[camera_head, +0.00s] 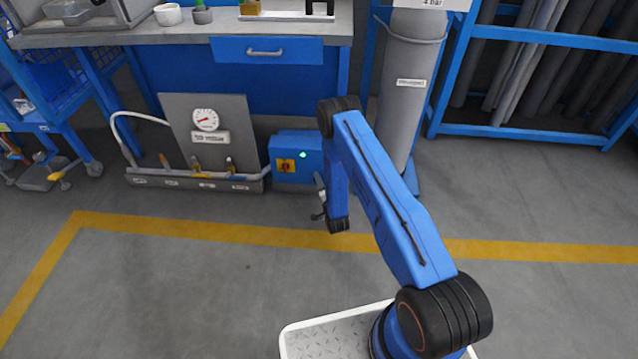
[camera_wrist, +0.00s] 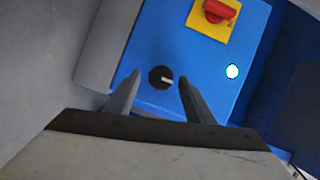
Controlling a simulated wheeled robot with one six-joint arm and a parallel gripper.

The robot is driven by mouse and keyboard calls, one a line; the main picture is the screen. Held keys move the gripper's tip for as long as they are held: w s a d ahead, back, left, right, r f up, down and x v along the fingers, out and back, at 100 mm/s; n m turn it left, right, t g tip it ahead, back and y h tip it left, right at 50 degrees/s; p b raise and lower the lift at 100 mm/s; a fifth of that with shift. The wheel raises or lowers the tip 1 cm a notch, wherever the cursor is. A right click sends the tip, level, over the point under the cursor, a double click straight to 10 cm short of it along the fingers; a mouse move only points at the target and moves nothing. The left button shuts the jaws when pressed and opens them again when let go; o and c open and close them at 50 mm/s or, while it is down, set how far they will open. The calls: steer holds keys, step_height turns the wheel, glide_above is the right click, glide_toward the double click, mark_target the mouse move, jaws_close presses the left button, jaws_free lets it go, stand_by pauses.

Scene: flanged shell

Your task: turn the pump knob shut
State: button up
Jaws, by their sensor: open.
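The pump is a blue box (camera_head: 296,158) on the floor under the workbench. In the wrist view its blue face (camera_wrist: 195,75) fills the middle. A black round knob (camera_wrist: 160,78) with a white pointer mark sits on that face, with the mark pointing right. My gripper (camera_wrist: 157,80) is open. In the picture its two fingertips lie to the left and right of the knob; I cannot tell how deep they reach or whether they touch. In the head view my gripper (camera_head: 320,205) is small, in front of the box, and the knob is hidden or too small to see.
A red switch on a yellow plate (camera_wrist: 214,14) and a lit indicator (camera_wrist: 232,72) are near the knob. A grey panel with a gauge (camera_head: 205,120) and small valves stands left of the box. A grey cylinder (camera_head: 405,90) stands right. The floor in front is clear.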

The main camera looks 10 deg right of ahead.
steer(key=s+r, duration=0.1)
steer(key=s, duration=1)
steer(key=shift+s+d, duration=0.25)
steer(key=shift+d, duration=0.15)
steer(key=shift+w+r, duration=0.1)
